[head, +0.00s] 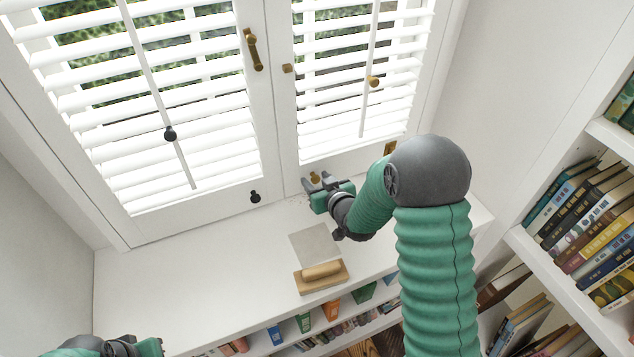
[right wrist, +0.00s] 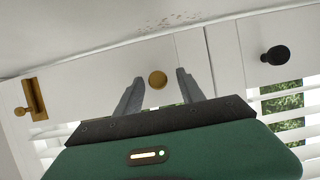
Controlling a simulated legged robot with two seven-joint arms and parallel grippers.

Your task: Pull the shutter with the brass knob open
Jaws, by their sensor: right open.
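The right shutter (head: 341,150) is a white louvred panel standing flush beside the left one, in its closed position. Its brass knob (head: 315,177) sits low on the frame near the meeting edge. My right gripper (head: 312,186) is at this knob, jaws open. In the right wrist view the brass knob (right wrist: 158,80) appears between the two spread fingertips (right wrist: 160,77), with gaps on both sides. I cannot tell how deep the fingers reach around it. My left gripper (head: 132,347) is at the bottom left edge, mostly cut off, its jaws unclear.
The left shutter (head: 218,199) has a black knob (head: 255,196), seen also in the right wrist view (right wrist: 275,55). A brass latch (right wrist: 35,98) is on the right shutter. A wooden float (head: 321,276) and grey sheet (head: 314,243) lie on the white sill (head: 200,270). Bookshelves (head: 560,262) stand right.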

